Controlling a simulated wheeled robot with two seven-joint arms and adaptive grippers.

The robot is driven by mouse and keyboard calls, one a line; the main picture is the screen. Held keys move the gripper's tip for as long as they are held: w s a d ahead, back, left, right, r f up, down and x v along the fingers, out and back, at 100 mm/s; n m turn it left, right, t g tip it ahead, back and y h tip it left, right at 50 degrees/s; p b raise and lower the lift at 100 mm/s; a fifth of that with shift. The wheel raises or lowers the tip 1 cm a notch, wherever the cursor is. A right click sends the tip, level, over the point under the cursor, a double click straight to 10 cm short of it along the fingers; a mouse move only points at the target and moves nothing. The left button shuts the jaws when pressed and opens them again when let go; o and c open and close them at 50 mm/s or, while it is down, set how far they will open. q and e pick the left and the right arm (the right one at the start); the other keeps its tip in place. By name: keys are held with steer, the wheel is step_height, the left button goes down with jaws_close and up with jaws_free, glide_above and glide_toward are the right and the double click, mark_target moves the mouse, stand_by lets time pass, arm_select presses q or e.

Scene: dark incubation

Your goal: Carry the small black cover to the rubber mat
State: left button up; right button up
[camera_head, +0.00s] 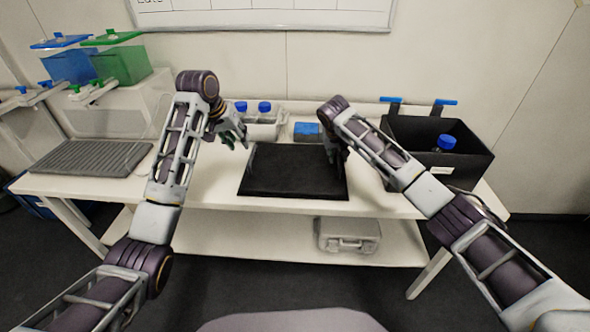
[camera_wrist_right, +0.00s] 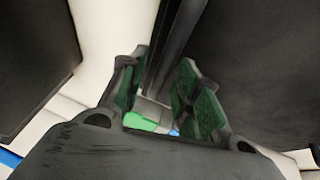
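The small black cover (camera_head: 293,176) appears to be the dark flat piece at the middle of the white table. The rubber mat (camera_head: 88,158) appears to be the grey ribbed sheet at the left end. My right gripper (camera_head: 336,155) is at the cover's right edge, partly hidden by its own arm. In the right wrist view, my right gripper (camera_wrist_right: 165,92) has its green-padded fingers apart, on either side of a thin dark edge; firm contact cannot be made out. My left gripper (camera_head: 236,139) is above the table near the cover's back left corner, fingers apart and empty.
An open black box (camera_head: 440,172) with a blue-capped bottle (camera_head: 446,143) stands at right. A white rack with blue-capped bottles (camera_head: 264,120) and a blue box (camera_head: 307,131) are behind the cover. A grey case (camera_head: 348,235) sits on the lower shelf.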

steer(key=v, duration=1)
steer(key=shift+s+r, duration=0.15)
steer(key=shift+r, duration=0.2)
steer(key=shift+a+f, duration=0.1)
steer(key=shift+a, duration=0.05)
